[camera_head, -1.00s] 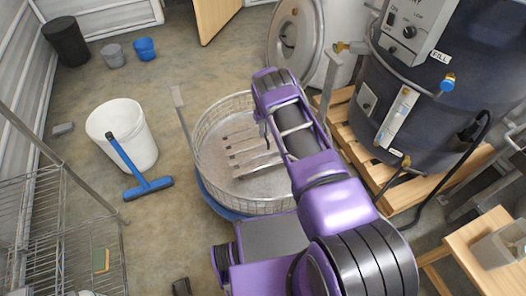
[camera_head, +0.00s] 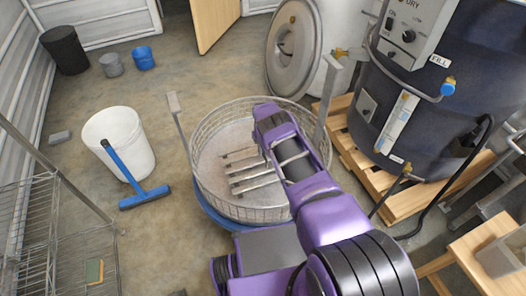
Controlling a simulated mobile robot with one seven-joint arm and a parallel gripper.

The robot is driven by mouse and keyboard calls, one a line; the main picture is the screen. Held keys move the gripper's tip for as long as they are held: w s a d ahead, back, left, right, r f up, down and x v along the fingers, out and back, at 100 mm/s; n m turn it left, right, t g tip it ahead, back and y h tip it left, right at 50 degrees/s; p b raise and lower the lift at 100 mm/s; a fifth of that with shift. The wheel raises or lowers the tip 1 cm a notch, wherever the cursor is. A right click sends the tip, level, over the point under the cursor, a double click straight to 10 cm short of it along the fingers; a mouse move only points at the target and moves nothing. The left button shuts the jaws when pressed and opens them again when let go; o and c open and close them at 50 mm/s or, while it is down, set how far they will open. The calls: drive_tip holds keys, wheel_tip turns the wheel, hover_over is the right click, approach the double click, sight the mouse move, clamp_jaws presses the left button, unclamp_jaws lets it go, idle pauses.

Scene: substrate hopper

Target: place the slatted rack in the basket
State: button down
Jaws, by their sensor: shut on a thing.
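The slatted rack (camera_head: 250,179) is a set of thin, pale metal bars. It appears within the rim of the round wire basket (camera_head: 245,213), over its grey floor. I cannot tell whether it rests on the floor or hangs above it. My gripper (camera_head: 266,150), at the end of my purple arm, is over the basket and shut on the rack. My wrist hides the fingertips and the rack's right part. The basket sits on a blue base (camera_head: 212,213).
A white bucket (camera_head: 119,145) and a blue squeegee (camera_head: 146,196) stand left of the basket. A metal post (camera_head: 328,98) rises by its right rim, near a dark tank (camera_head: 435,130) on a wooden pallet (camera_head: 352,160). A wire shelf (camera_head: 75,250) is at left.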

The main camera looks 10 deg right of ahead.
drive_tip(key=shift+f, duration=0.5)
drive_tip(key=c, duration=0.9)
unclamp_jaws()
drive_tip(key=shift+f, duration=0.1)
wheel_tip(320, 180, up, 13)
drive_tip(key=p, duration=0.3)
drive_tip(key=shift+p, duration=0.3)
